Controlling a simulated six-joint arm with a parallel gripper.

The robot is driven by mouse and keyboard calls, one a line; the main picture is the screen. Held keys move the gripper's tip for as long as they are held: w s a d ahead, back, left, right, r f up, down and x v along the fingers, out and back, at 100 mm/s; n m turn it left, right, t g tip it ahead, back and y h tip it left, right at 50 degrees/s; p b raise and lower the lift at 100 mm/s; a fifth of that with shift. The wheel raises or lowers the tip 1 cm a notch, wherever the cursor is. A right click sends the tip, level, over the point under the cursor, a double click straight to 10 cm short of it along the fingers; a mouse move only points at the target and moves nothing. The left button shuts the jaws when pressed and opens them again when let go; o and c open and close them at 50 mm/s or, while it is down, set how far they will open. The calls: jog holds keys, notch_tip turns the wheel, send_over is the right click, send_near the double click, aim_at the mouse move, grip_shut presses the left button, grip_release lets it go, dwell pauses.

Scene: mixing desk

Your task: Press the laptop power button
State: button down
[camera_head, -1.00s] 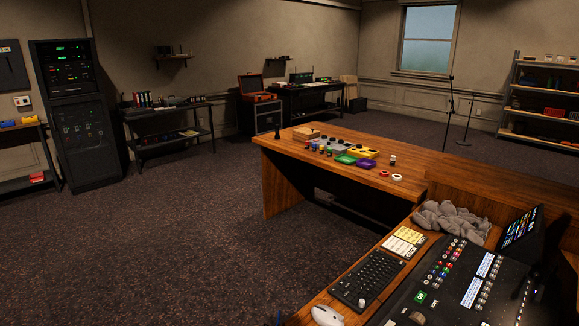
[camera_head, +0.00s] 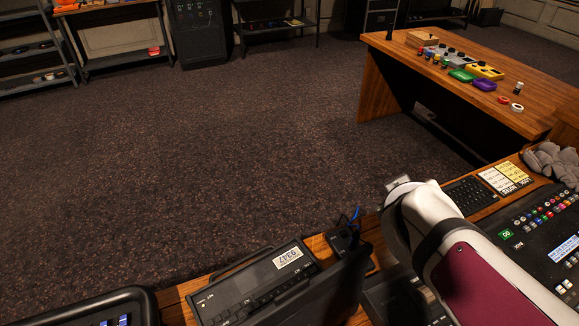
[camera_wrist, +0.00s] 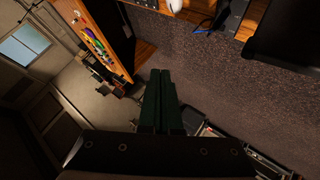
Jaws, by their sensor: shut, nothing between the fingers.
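My gripper (camera_wrist: 160,73) shows in the wrist view as two dark green fingers pressed together, with nothing between them. It points out over the carpet. In the head view my white and maroon arm reaches up over the desk, and the fingers cannot be made out. A dark upright panel (camera_head: 325,292), which looks like the laptop's screen seen from behind, stands at the bottom middle, left of my arm. A dark panel (camera_wrist: 284,32), possibly the same one, shows at the top right of the wrist view. I cannot make out a power button.
A black device with a 9347 label (camera_head: 250,287) sits left of the dark panel. Blue cable (camera_head: 351,215) lies near the desk edge. A keyboard (camera_head: 468,194) and a mixing console (camera_head: 545,230) lie right of my arm. The carpet (camera_head: 230,150) beyond the desk is clear.

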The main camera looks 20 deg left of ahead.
jog(key=a+r+n+g+y, duration=0.2)
jog(key=a+n+y, duration=0.95)
jog(key=a, duration=1.15)
jog(key=s+a+f+n+g+h, duration=0.2)
jog(key=s+a+f+n+g, duration=0.25)
jog(key=s+n, duration=0.4)
jog(key=s+a+f+n+g+h, duration=0.1)
jog(key=s+a+f+n+g, duration=0.35)
jog(key=s+n, duration=0.35)
jog(key=s+d+f+n+g+h, duration=0.1)
jog(key=s+d+f+n+h, duration=0.6)
jog(key=h, duration=0.3)
jog(key=shift+d+n, duration=0.7)
jog(key=shift+d, duration=0.1)
